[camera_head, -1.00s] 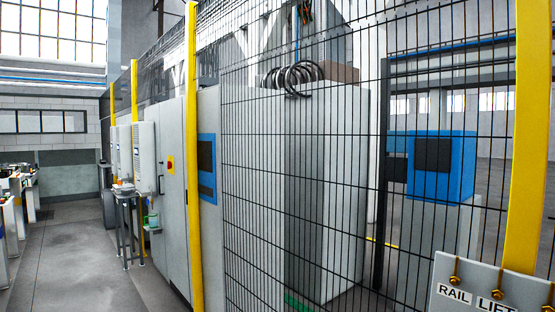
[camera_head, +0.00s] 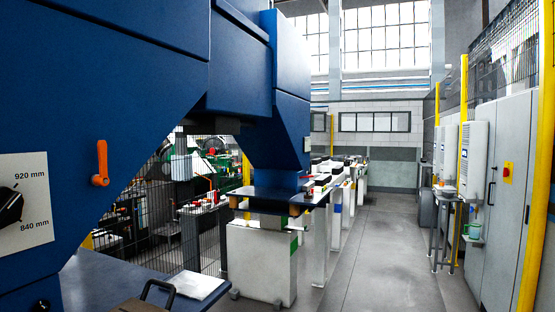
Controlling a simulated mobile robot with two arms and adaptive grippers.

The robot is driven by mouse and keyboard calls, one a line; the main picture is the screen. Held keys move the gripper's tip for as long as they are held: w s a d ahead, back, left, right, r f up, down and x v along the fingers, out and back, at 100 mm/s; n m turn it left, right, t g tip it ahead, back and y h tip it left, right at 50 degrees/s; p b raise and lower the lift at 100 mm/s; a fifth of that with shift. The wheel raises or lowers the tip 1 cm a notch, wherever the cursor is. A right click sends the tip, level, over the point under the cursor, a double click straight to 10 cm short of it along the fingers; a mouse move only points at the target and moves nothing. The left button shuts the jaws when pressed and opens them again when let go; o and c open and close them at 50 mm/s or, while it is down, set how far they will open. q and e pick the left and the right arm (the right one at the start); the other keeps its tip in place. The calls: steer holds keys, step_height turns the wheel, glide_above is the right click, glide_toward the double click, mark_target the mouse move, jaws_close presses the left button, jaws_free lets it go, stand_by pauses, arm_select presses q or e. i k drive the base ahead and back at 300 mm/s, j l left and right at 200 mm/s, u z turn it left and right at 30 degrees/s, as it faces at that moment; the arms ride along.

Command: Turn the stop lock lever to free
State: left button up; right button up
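An orange lever (camera_head: 102,164) is mounted on the front face of the large blue machine (camera_head: 100,90) at the left. Its arm stands roughly upright, with a wider orange part at its lower end. No label shows beside it, so I cannot tell if it is the stop lock lever or which setting it has. Left of it is a white plate (camera_head: 28,230) marked 920 mm and 840 mm, with a black knob (camera_head: 9,207) cut by the picture edge. Neither of my grippers is in view.
A dark blue table surface (camera_head: 115,277) carries a white sheet or packet (camera_head: 196,286) and a dark handle-like object (camera_head: 158,289). A grey aisle (camera_head: 385,245) runs clear between the benches and the grey cabinets (camera_head: 505,190) at right.

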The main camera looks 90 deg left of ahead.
mark_target(103, 179)
steer(key=u, duration=3.75)
